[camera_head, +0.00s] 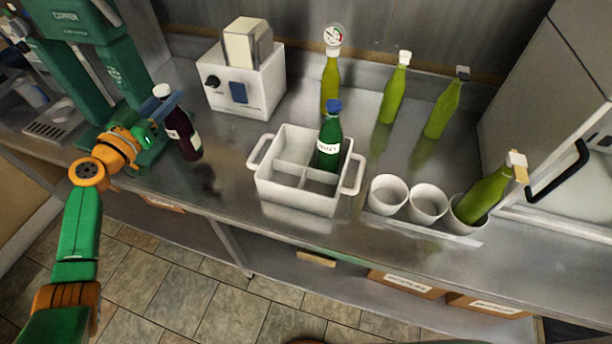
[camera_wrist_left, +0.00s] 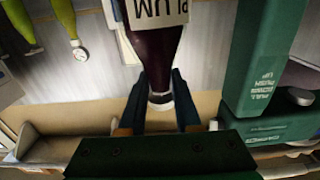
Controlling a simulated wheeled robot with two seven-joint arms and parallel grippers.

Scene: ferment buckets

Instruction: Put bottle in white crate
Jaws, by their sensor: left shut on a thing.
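A dark plum bottle (camera_head: 183,137) with a white cap and a white label is near the left of the steel counter. My left gripper (camera_head: 166,106) is shut on its neck; the left wrist view shows the bottle (camera_wrist_left: 155,50) between both fingers (camera_wrist_left: 161,98). It looks nearly upright; I cannot tell clearly whether its base touches the counter. The white crate (camera_head: 294,195), with dividers and two side handles, stands to the right of it. A green bottle (camera_head: 329,143) with a blue cap stands in the crate's back right compartment. My right gripper is out of view.
A white device (camera_head: 243,88) stands behind, between bottle and crate. Green bottles (camera_head: 393,94) stand at the back right. White cups (camera_head: 388,195) stand right of the crate, one holding a tilted bottle (camera_head: 484,195). A green machine (camera_head: 125,75) is at the left.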

